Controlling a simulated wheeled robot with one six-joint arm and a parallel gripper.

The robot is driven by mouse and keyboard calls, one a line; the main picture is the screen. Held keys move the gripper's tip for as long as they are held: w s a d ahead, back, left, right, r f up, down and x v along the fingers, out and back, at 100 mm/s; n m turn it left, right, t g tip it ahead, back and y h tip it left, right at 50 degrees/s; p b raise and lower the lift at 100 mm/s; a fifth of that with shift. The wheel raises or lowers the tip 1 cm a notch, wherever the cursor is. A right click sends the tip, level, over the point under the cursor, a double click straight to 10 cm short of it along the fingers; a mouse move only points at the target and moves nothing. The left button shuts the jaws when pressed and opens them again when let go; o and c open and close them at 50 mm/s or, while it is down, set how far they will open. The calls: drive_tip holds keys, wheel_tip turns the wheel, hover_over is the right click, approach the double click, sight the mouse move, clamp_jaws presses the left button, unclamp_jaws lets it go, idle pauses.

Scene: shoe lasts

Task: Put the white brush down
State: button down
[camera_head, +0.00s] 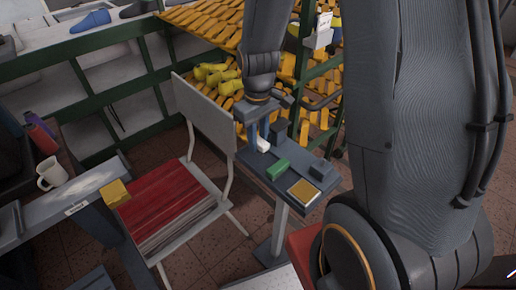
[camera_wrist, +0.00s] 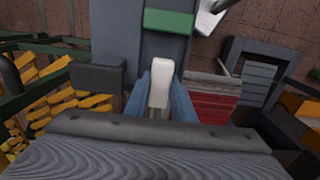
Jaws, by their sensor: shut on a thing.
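The white brush (camera_wrist: 160,82) is between the two blue fingers of my gripper (camera_wrist: 160,100) in the wrist view. My gripper is shut on it. In the head view the white brush (camera_head: 263,146) shows below my gripper (camera_head: 264,132), over the far end of a narrow grey stand (camera_head: 258,178). I cannot tell whether the brush touches the stand's top.
On the stand are a green block (camera_head: 277,169), a dark block (camera_head: 278,133), a dark grey block (camera_head: 320,169) and a gold-topped square (camera_head: 303,190). A chair with a red seat (camera_head: 165,203) stands close on the left. Shelves of yellow lasts (camera_head: 220,88) rise behind.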

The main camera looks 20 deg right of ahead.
sight(258, 149)
drive_tip(key=shift+f, duration=2)
drive_tip(key=shift+f, duration=0.15)
drive_tip(key=c, duration=1.5)
unclamp_jaws()
wheel_tip(258, 149, up, 12)
drive_tip(key=shift+b, duration=0.6)
drive_tip(key=s+m, duration=0.1)
drive_tip(key=s, duration=0.2)
drive_tip(key=s+m, duration=0.2)
drive_tip(key=s, duration=0.1)
drive_tip(key=s+f+m, duration=0.1)
drive_tip(key=s, duration=0.2)
drive_tip(key=shift+m+t, duration=0.3)
drive_tip(key=shift+t, duration=0.1)
